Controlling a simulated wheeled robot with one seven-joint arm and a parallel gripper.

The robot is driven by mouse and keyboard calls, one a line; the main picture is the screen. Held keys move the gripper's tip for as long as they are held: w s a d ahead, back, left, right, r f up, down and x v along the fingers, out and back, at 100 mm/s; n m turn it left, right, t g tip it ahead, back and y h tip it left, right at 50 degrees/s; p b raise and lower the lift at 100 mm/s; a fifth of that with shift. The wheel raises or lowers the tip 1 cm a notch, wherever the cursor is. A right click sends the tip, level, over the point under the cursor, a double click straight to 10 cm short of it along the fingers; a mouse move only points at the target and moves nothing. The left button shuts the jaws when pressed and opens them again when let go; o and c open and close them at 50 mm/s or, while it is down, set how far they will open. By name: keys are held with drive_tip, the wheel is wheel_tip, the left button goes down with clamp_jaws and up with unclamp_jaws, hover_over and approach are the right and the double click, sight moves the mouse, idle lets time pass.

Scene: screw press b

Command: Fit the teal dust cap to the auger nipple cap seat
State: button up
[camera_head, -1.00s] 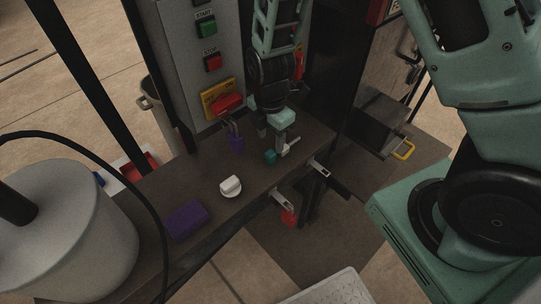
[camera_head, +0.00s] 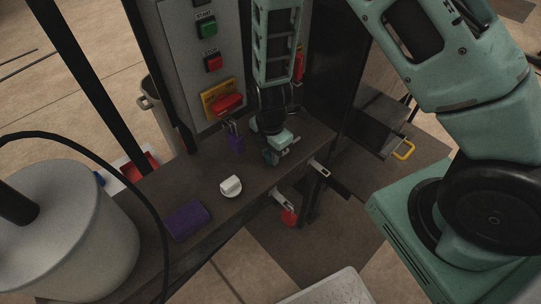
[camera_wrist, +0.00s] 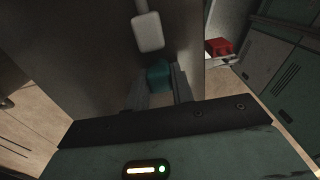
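The teal dust cap (camera_wrist: 158,77) is a small block-like piece on the dark bench top (camera_wrist: 95,50). In the wrist view it lies between the two pale fingers of my gripper (camera_wrist: 160,88), near their tips. The fingers stand apart, one on each side of the cap, and I see no clear grip on it. In the head view my gripper (camera_head: 279,149) is low over the bench near its right end, and it mostly hides the cap. I cannot make out the auger nipple cap seat for certain in either view.
A white knob-like piece (camera_head: 231,186) and a purple block (camera_head: 187,221) lie on the bench. A purple holder (camera_head: 237,144) stands at the back, below the control panel (camera_head: 188,60). Brackets (camera_head: 319,168) jut from the front edge, one near a red part (camera_head: 289,217).

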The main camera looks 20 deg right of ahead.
sight(270, 153)
drive_tip(key=shift+c, duration=1.3)
drive_tip(key=shift+r, duration=0.1)
wheel_tip(270, 153, up, 18)
drive_tip(key=b, duration=0.1)
idle(0.5)
drive_tip(key=shift+o, duration=1.4)
clamp_jaws()
